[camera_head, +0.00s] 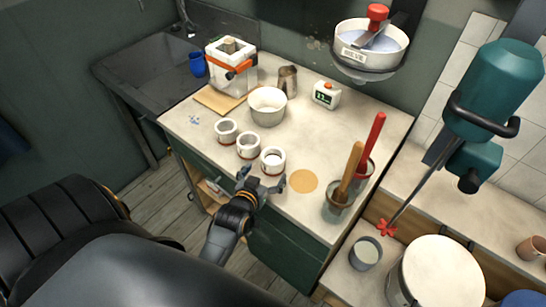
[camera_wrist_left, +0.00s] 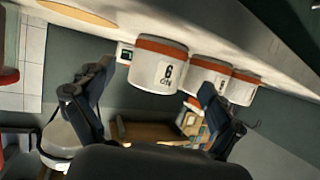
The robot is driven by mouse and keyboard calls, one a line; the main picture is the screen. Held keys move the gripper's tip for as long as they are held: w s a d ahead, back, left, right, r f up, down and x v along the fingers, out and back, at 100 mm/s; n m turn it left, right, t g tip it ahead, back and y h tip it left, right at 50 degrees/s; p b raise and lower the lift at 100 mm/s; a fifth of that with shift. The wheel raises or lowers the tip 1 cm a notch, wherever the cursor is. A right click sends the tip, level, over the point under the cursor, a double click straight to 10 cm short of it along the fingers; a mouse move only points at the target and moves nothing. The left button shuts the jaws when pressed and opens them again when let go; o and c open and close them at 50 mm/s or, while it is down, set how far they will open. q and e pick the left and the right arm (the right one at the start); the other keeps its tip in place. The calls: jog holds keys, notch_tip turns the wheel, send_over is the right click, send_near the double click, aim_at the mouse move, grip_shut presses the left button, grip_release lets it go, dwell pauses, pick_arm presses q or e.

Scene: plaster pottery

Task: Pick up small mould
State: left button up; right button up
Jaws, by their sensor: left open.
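Three white moulds with orange bands stand in a slanting row near the front edge of the table: a left one (camera_head: 225,131), a middle one (camera_head: 249,146) and a right one (camera_head: 273,161). In the left wrist view the nearest mould (camera_wrist_left: 158,68) is marked with a 6, and the other two show behind it. I cannot tell by size which is the small mould. My left gripper (camera_head: 262,181) is open and empty at the front edge, just before the right mould. Its spread fingers also show in the left wrist view (camera_wrist_left: 138,95). My right gripper is out of view.
A white bowl (camera_head: 267,108) stands behind the moulds. Right of them are a flat tan disc (camera_head: 303,181) and pots holding a wooden tool (camera_head: 352,170) and a red tool (camera_head: 374,140). A boxed mould with an orange strap (camera_head: 230,66) stands at the back left.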

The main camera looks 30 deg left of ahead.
aim_at(276, 160)
pick_arm(q)
jog(key=shift+w+a+f, duration=0.15)
jog(key=shift+w+f, duration=0.15)
jog(key=shift+w, duration=0.25)
jog(key=b+x, duration=0.4)
jog(key=shift+w+f+b, duration=0.1)
jog(key=shift+f+b, duration=0.05)
jog(key=shift+b, duration=0.15)
jog(key=shift+w+a, duration=0.1)
jog(key=shift+w, duration=0.35)
jog(key=shift+s, duration=0.1)
jog(key=shift+c, duration=0.7)
jog(key=c, duration=1.4)
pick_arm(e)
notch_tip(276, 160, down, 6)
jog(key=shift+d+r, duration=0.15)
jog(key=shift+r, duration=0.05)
